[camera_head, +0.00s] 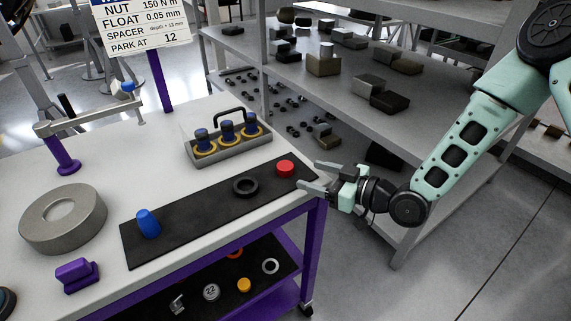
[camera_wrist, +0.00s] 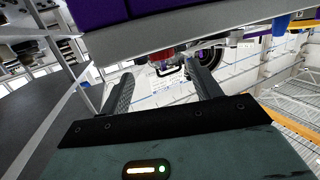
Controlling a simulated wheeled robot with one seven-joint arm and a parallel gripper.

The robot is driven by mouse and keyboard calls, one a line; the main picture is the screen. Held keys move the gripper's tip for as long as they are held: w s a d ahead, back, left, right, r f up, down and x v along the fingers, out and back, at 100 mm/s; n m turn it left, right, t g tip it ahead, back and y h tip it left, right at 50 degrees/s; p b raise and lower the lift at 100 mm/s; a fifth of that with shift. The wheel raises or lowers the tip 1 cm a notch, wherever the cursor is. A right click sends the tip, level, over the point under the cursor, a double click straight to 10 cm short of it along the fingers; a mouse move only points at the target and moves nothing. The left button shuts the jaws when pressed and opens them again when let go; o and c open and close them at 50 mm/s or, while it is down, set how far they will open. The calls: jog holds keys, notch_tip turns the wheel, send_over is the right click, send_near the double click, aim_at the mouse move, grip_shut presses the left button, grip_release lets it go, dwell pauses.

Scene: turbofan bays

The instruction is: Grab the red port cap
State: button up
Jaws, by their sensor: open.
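The red port cap (camera_head: 285,169) is a short round cap on the right end of a black mat (camera_head: 190,222) on the cart top. My gripper (camera_head: 310,176) is open and empty, just right of the cap at the cart's right edge. It appears apart from the cap, its fingers pointing toward it. In the wrist view, the red cap (camera_wrist: 161,54) shows between and beyond the two finger tips (camera_wrist: 160,67), partly hidden by the cart's edge.
On the mat are a black ring (camera_head: 245,186) and a blue cap (camera_head: 148,223). Behind it stands a grey tray (camera_head: 232,153) with several blue-topped parts. A grey ring (camera_head: 63,220) and purple block (camera_head: 78,276) sit left. Shelving (camera_head: 330,75) stands behind my arm.

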aim_at(292, 169)
jog(key=p+x, duration=0.2)
jog(key=x, duration=0.5)
jog(key=shift+a+r, duration=0.1)
jog(key=shift+a, duration=0.1)
jog(key=shift+c, duration=0.3)
jog(key=c, duration=1)
